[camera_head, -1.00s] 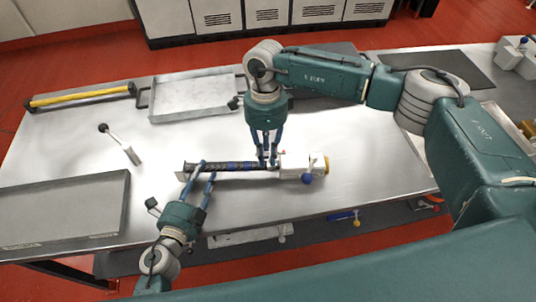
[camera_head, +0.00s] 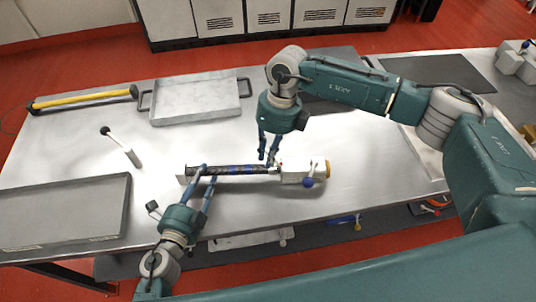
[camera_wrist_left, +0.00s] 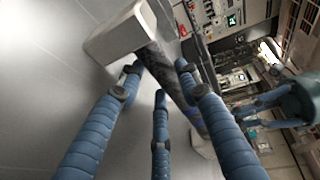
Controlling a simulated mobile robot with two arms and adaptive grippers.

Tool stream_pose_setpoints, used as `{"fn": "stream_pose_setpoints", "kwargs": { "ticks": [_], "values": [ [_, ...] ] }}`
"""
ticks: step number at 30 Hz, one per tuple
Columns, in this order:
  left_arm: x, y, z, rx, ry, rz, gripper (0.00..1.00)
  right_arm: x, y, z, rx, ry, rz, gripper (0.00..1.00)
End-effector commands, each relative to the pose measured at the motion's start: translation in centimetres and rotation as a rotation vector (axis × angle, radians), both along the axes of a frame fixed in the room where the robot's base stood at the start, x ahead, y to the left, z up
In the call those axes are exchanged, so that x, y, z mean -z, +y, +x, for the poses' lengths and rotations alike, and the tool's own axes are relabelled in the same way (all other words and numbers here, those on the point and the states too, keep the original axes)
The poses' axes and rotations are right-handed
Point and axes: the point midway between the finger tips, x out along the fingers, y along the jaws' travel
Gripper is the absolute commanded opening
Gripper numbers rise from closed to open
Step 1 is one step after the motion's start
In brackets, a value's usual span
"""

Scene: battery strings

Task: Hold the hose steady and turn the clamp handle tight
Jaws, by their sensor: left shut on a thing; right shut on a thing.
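The dark hose (camera_head: 232,170) with blue marks lies along a pale holder in the middle of the table. Its right end meets a white block (camera_head: 295,167) with a yellow end and a blue knob (camera_head: 309,182). My left gripper (camera_head: 203,170) is shut on the hose near its left end; the left wrist view shows the blue fingers around the dark hose (camera_wrist_left: 168,75). My right gripper (camera_head: 270,162) is shut at the hose's right end, beside the white block. What it grips there, likely the clamp handle, is hidden by its fingers.
A grey tray (camera_head: 158,121) with handles and a yellow bar (camera_head: 80,98) lie at the back left. A larger tray (camera_head: 128,205) is at the front left. Bare table lies right of the block.

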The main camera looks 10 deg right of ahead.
Motion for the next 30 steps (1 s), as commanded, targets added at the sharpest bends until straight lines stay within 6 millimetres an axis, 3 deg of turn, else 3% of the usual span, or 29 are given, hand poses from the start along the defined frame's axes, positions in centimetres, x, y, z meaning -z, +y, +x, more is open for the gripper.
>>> {"fn": "stream_pose_setpoints", "kwargs": {
  "ticks": [15,30],
  "values": [
    [0.49,-0.01,-0.24,-0.001,0.011,-0.003,0.01,-0.07,-0.51,0.47,0.397,-0.003,0.001,0.00],
    [0.52,0.01,-0.25,-0.001,0.011,-0.003,0.01,-0.14,-0.69,0.58,0.510,-0.003,0.002,0.00]
  ]
}}
